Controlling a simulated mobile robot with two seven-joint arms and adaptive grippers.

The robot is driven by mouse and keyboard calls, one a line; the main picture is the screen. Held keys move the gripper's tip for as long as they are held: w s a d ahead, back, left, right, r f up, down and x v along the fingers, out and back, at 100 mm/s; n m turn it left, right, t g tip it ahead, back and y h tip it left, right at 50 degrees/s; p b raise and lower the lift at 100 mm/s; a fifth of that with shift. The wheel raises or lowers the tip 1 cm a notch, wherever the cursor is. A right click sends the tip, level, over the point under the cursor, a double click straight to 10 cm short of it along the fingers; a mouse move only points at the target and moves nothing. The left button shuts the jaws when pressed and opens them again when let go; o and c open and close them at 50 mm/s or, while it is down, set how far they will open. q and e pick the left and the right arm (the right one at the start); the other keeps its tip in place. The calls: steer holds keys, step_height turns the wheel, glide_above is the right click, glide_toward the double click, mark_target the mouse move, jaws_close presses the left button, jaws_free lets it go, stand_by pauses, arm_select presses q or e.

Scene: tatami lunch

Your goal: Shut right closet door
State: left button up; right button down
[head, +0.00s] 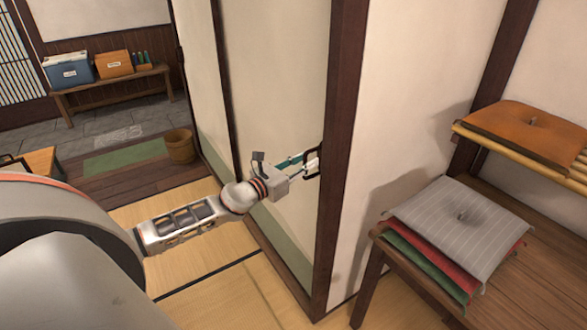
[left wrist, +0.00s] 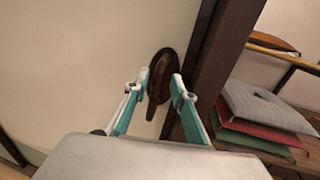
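The right closet door is a tall cream sliding panel (head: 275,75) with a dark wooden frame and a green lower band. Its dark handle (head: 316,162) sits near the panel's right edge, close to a dark post. My left gripper (head: 308,165) is at this handle. In the left wrist view, its two teal and white fingers stand on either side of the handle (left wrist: 159,82) and appear to touch it, so it looks shut on it. The fingers hide part of the handle in the head view. My right gripper is not in view.
Right of the dark post (head: 343,120), a wooden shelf holds a grey striped cushion (head: 460,225) over red and green ones, with an orange cushion (head: 525,135) higher up. At the back left are a bench with boxes (head: 115,65) and a basket (head: 180,147). Tatami floor lies below my arm.

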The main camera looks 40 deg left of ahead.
arm_select(q)
steer(key=s+a, duration=0.2)
steer(key=s, duration=0.9)
steer(key=shift+s, duration=0.2)
steer(key=s+d+f+n+g+y, duration=0.1)
steer(key=s+d+f+n+g, duration=0.1)
steer(key=s+d+f+n, duration=0.55)
steer(key=s+d+f+n+g+y, duration=0.1)
steer(key=s+d+f+n, duration=0.15)
steer(key=f+n, duration=0.95)
steer(key=s+d+f+n+g, duration=0.2)
steer(key=s+d+f+n, duration=0.1)
steer(key=s+d+n, duration=0.2)
steer(key=s+d+f+n+g+h, duration=0.1)
steer(key=s+d+f+n, duration=0.3)
steer(key=n, duration=0.5)
steer(key=s+d, duration=0.2)
steer(key=d, duration=0.1)
steer(key=shift+d+f+g, duration=0.25)
steer(key=shift+f+g, duration=0.05)
steer(key=shift+g, duration=0.1)
